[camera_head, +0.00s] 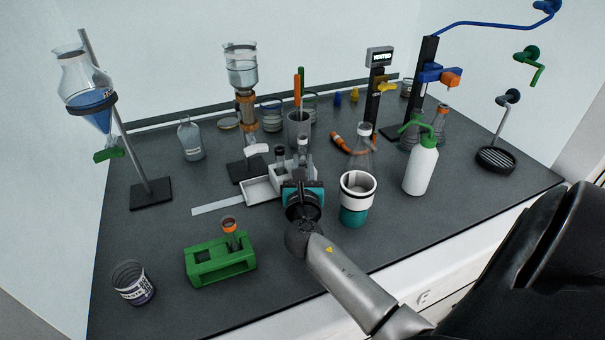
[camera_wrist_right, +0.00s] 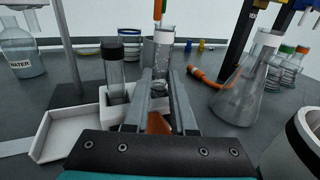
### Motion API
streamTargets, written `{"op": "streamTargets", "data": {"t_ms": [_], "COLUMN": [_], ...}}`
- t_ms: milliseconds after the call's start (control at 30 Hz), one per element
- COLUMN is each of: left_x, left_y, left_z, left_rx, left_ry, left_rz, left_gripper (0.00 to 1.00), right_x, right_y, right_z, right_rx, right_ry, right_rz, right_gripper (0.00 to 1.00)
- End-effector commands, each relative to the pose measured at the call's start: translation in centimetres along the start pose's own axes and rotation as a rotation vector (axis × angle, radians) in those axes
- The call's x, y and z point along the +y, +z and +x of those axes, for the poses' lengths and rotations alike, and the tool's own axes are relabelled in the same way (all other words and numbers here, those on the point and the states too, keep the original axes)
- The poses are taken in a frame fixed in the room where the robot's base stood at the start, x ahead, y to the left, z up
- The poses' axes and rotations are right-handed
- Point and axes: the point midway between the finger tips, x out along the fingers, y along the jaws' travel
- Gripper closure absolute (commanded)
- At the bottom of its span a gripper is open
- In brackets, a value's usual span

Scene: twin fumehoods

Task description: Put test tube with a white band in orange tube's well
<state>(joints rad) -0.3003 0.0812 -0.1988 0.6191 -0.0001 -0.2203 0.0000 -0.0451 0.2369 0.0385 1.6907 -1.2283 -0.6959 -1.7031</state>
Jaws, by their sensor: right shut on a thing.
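The test tube with a white band (camera_wrist_right: 163,50) is clear and stands upright between my right gripper's fingers (camera_wrist_right: 163,88), which are shut on it. In the head view the tube (camera_head: 303,144) shows just beyond the right gripper (camera_head: 303,178), at the white rack (camera_head: 290,177). The fingers hide its lower end, so I cannot tell if it is still seated. The orange-banded tube (camera_head: 229,226) stands in the right part of the green rack (camera_head: 222,268), left of and nearer than my right gripper. The left gripper is out of view.
A black-banded tube (camera_wrist_right: 113,68) stands in the white rack beside the held tube. A flask (camera_head: 362,150), a white-and-teal cup (camera_head: 357,196) and a spray bottle (camera_head: 421,169) stand to the right. A printed beaker (camera_head: 133,283) stands left of the green rack.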

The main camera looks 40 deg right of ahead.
Motion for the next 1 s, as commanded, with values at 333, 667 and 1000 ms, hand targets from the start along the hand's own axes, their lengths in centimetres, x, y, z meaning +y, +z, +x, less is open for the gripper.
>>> {"op": "streamTargets", "data": {"t_ms": [333,667,1000], "left_x": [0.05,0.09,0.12], "left_y": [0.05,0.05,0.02], "left_z": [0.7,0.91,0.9], "left_rx": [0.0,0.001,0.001], "left_ry": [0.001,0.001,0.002], "left_rz": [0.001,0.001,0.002], "left_gripper": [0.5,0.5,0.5], "right_x": [0.05,0.03,0.03], "right_y": [-1.24,-1.56,-1.54], "right_z": [0.01,0.01,0.01], "right_rx": [-0.001,-0.001,-0.001], "right_ry": [0.002,0.001,0.001], "right_rz": [0.001,0.001,0.001], "right_gripper": [1.0,0.6,0.46]}}
